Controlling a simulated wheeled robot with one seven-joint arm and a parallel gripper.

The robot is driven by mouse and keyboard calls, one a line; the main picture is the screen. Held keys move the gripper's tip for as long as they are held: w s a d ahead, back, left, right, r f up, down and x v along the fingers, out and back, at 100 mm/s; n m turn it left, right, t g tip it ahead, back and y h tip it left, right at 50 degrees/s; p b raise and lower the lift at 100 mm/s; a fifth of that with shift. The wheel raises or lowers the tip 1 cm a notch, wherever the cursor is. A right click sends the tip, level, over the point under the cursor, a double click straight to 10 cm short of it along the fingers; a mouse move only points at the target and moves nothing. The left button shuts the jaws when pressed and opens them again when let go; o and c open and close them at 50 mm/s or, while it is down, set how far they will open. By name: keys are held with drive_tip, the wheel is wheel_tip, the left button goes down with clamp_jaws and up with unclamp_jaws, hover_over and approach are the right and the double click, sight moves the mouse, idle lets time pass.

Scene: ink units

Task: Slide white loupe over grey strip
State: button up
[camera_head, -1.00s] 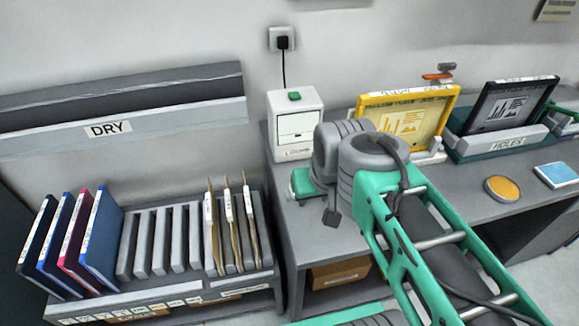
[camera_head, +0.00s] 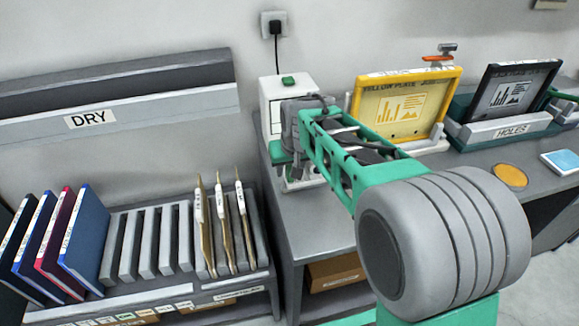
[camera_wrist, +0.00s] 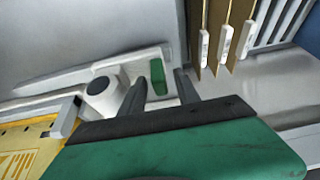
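The white loupe (camera_wrist: 101,90), a short white cylinder with a dark round top, stands left of my gripper's fingers in the wrist view. My gripper (camera_wrist: 159,77) is open and empty, its two dark fingers apart. A small green block (camera_wrist: 157,76) shows between and beyond the fingertips, on a pale bar. A long light-grey strip (camera_wrist: 60,82) runs left from there, behind the loupe; I cannot tell for sure that it is the grey strip. In the head view my gripper (camera_head: 284,160) is low over the bench before the white box, and my arm hides the loupe.
A white box with a green button (camera_head: 288,81) stands against the wall. The yellow plate (camera_head: 405,108) leans to its right, close by in the wrist view (camera_wrist: 25,150). A black frame (camera_head: 507,95) stands further right. The drying rack (camera_head: 150,240) is at left, with folders and brown boards.

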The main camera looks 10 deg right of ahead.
clamp_jaws()
idle(0.3)
idle(1.1)
